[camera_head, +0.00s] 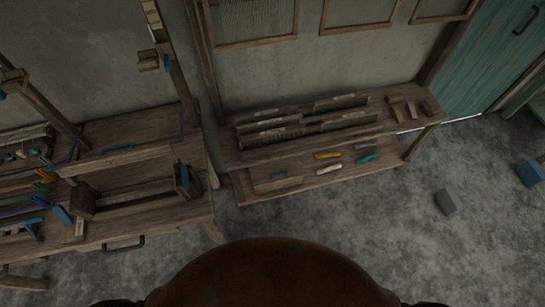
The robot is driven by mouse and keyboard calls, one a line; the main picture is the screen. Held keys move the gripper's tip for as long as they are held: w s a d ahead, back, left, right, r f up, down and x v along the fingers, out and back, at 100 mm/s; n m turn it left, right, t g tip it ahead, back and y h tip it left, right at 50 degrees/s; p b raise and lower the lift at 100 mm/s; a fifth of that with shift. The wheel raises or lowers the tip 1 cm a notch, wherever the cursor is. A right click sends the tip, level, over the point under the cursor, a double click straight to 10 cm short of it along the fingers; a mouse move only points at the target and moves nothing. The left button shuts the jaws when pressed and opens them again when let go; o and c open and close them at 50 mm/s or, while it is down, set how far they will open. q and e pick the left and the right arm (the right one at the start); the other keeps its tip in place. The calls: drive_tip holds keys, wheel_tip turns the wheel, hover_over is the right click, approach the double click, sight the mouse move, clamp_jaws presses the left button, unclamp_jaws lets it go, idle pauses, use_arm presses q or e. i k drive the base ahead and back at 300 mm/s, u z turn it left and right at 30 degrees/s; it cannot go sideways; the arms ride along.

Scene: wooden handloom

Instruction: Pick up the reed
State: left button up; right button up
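Several long, flat, comb-like pieces stand in rows on the wooden bench (232,158) right of the loom. One, with fine teeth along its lower side, looks like a reed (272,135). It is at the front left of the rows. I cannot tell for certain which piece is the reed. Neither gripper shows; only small dark bits, perhaps of my arms, appear at the bottom edge.
The wooden loom (150,205) stands at the left with its beam and posts. The bench's lower shelf holds a yellow shuttle (327,155) and a teal one (366,158). A grey block (445,202) and a blue block (529,173) lie on open floor. A teal door (490,65) is at the right.

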sight(292, 128)
drive_tip(key=k, duration=0.7)
drive_tip(key=z, duration=0.85)
drive_tip(key=i, duration=0.7)
drive_tip(key=z, duration=0.45)
drive_tip(key=i, duration=0.75)
drive_tip(key=u, duration=0.75)
drive_tip(key=i, duration=0.6)
drive_tip(key=u, duration=0.6)
